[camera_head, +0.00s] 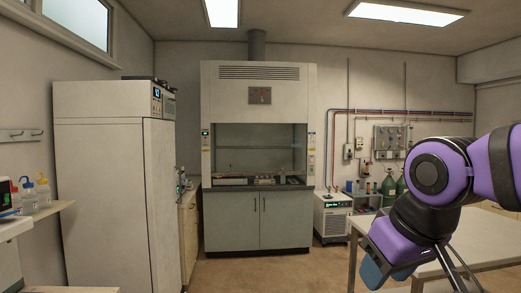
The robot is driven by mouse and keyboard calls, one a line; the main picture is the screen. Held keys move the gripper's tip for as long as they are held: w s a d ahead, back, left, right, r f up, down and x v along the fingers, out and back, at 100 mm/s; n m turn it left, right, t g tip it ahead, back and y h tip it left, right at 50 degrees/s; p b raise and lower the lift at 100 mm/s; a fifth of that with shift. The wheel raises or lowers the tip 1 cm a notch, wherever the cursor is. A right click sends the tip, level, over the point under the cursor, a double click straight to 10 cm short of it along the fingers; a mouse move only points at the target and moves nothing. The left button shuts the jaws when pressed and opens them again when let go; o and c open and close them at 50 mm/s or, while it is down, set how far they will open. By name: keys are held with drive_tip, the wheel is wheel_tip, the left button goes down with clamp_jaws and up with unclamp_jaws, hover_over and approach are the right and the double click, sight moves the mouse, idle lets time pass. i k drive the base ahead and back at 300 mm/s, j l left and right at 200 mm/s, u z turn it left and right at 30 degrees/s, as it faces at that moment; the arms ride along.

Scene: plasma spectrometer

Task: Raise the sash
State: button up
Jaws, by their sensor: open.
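The fume hood (259,90) stands against the back wall, straight ahead and well away from me. Its glass sash (255,140) is a wide dark pane across the front of the hood. I cannot tell exactly where its lower edge sits; a thin line runs across the opening just above the dark work surface (225,187). My gripper (420,283) is at the lower right, close to the camera, pointing down. It is open, with nothing seen in it, and its tips are partly cut off by the picture's bottom edge. It is far from the sash.
A tall white cabinet (110,200) stands left of the hood. A white table (480,254) lies at the right, behind my arm. A small white unit (332,219) and green gas cylinders (389,187) stand right of the hood. Brown floor (265,270) before the hood is clear.

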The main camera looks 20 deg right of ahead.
sight(223, 174)
drive_tip(key=z, duration=0.15)
drive_tip(key=i+z, duration=0.3)
drive_tip(key=i, duration=0.45)
drive_tip(key=i+l, duration=0.1)
drive_tip(key=i, duration=5.25)
drive_tip(key=j+u, duration=0.05)
drive_tip(key=j, duration=0.1)
